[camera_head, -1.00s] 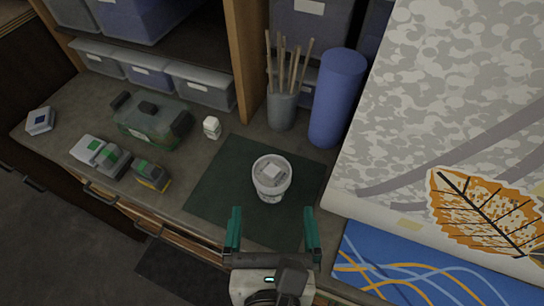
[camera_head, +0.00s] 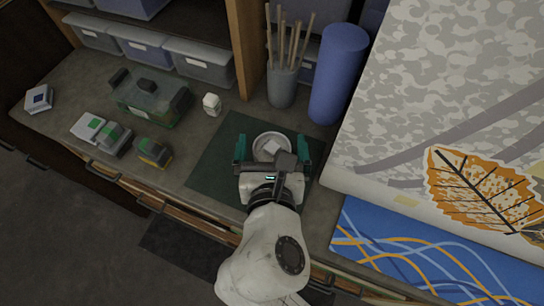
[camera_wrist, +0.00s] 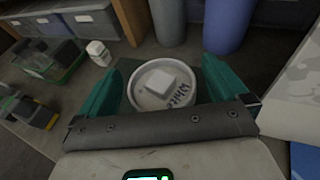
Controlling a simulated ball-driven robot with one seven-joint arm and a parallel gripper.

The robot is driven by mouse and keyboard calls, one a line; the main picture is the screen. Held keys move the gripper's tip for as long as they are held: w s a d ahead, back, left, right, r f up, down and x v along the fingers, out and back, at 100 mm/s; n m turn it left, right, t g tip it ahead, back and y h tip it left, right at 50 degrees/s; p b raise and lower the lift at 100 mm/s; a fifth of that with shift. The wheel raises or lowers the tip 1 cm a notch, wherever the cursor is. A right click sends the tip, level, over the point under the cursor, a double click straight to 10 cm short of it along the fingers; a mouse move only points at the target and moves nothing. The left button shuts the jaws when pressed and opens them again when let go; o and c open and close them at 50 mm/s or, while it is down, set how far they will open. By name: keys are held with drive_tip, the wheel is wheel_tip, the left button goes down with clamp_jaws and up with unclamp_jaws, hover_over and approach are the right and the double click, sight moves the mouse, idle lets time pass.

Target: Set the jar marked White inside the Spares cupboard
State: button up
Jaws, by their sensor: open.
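The jar marked White (camera_head: 268,140) stands upright on the dark green mat (camera_head: 212,165), its round white lid with a pale square block on top. In the wrist view the jar (camera_wrist: 150,99) shows dark lettering on its near right side. My gripper (camera_head: 272,150) is open, with one teal finger to the left of the jar and one to the right. In the wrist view my gripper (camera_wrist: 158,92) has gaps between fingers and jar, the right gap wider. My palm hides the jar's near side in the head view. I cannot make out any cupboard marked Spares.
A grey pot of sticks (camera_head: 282,85) and a blue roll (camera_head: 338,75) stand behind the mat. A small white bottle (camera_head: 212,104), a green case (camera_head: 150,98) and several small boxes lie left. A large patterned sheet (camera_head: 450,90) covers the right.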

drive_tip(key=shift+c, duration=0.2)
drive_tip(key=c, duration=1.6)
